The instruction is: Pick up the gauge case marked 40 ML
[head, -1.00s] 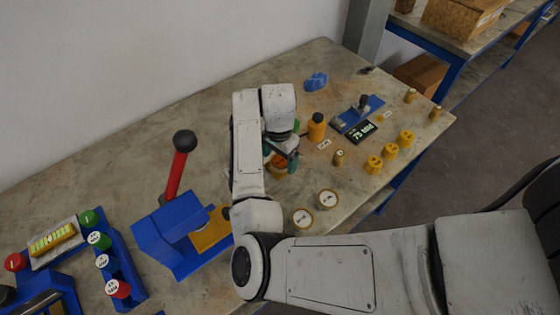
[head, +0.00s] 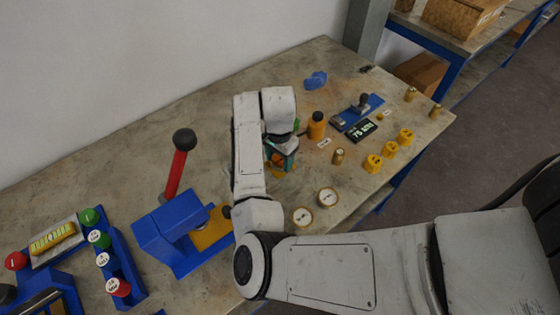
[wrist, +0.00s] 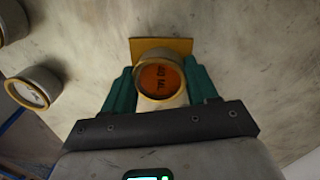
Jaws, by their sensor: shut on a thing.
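The gauge case (wrist: 162,82) has a round orange face in a brass-coloured rim. Its dark lettering is turned in the wrist view and looks like 40 ML. My gripper (wrist: 161,88) has its teal fingers shut on the case, one on each side. A yellow square plate (wrist: 165,44) shows just beyond the case; I cannot tell whether they touch. In the head view my gripper (head: 282,158) is low over the bench, and my arm and fingers hide most of the case.
Two white-faced round cases (head: 327,197) (head: 303,217) stand nearby. An orange bottle (head: 316,126), a brass weight (head: 338,156) and several yellow knobs (head: 389,149) stand to the right. A blue press with a red lever (head: 177,172) stands left.

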